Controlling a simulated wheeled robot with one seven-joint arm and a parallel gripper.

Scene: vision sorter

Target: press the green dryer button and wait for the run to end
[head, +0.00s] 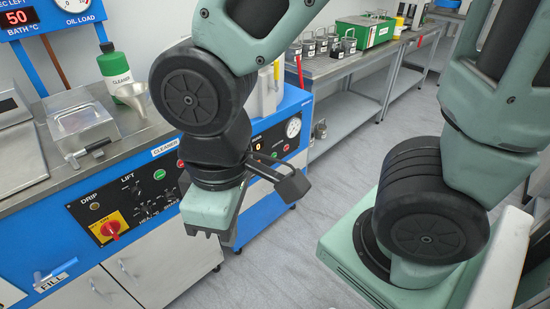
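My gripper (207,234) hangs in front of the blue machines, pointing down, seen from behind and above. Its fingers are too foreshortened to tell whether they are open or shut. A small green button (285,148) seems to sit below the gauge. The panel's label is partly hidden, so I cannot confirm that it is the dryer. My gripper appears apart from this panel.
A nearer panel has another green button (159,174), a red button (171,192) and a red rotary switch (111,228). A cleaner bottle (122,75) stands on the counter. A back bench (350,65) holds several weights and a green case (366,32). Grey floor (290,250) is clear.

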